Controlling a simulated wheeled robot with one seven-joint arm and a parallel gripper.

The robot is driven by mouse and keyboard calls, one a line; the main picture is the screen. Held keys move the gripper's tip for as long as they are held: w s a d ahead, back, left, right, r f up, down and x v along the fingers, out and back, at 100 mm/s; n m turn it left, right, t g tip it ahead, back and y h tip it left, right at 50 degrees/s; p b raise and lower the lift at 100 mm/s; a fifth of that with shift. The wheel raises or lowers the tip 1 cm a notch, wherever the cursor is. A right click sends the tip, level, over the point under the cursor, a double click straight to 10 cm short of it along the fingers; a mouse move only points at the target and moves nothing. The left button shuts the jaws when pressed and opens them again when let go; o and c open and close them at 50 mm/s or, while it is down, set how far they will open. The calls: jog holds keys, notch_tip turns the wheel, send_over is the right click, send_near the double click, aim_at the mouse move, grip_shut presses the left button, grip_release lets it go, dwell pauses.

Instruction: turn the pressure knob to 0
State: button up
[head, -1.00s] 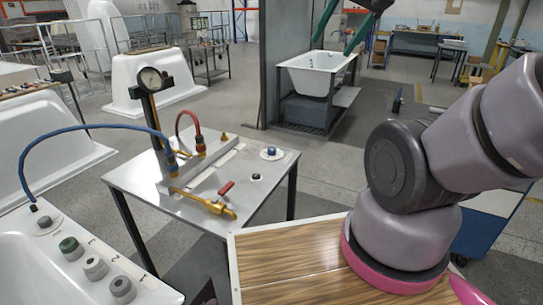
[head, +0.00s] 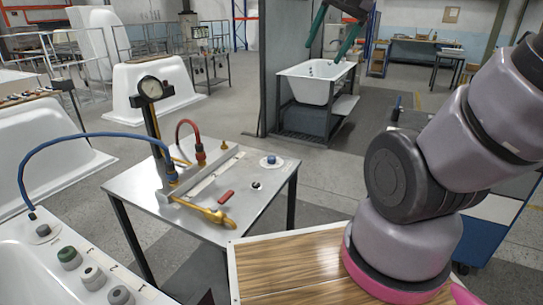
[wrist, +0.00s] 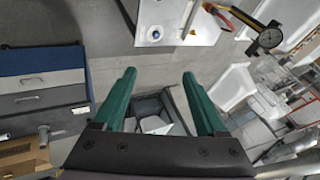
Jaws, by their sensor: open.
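Which knob is the pressure knob I cannot tell. A row of knobs, one green (head: 68,256) and two grey (head: 93,277) (head: 121,296), stands on the white panel (head: 40,285) at lower left; its markings are too small to read. On the metal table (head: 235,218) are a blue knob (head: 271,161) on a round pale plate and a small black knob (head: 257,186). A round dial gauge (head: 151,88) stands on a post there. My gripper (head: 325,50), with green fingers, is open and empty, high up and well away from the knobs. It also shows in the wrist view (wrist: 159,73).
A blue hose (head: 90,135) arches from the panel to the table's fittings; a red hose (head: 187,123) and brass valve (head: 205,212) are on the table. A wooden-topped surface (head: 280,265) is in front. A white tub (head: 315,80) on a stand is behind.

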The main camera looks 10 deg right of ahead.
jog(key=w+f+m+g, duration=0.25)
jog(key=w+m, duration=0.25)
jog(key=w, duration=0.5)
jog(key=m+g+h, duration=0.2)
jog(key=m+g, duration=0.2)
jog(key=m, duration=1.2)
send_over(272, 157)
notch_tip(272, 157, down, 29)
notch_tip(272, 157, down, 11)
jog(key=shift+a+f, duration=0.1)
grip_shut()
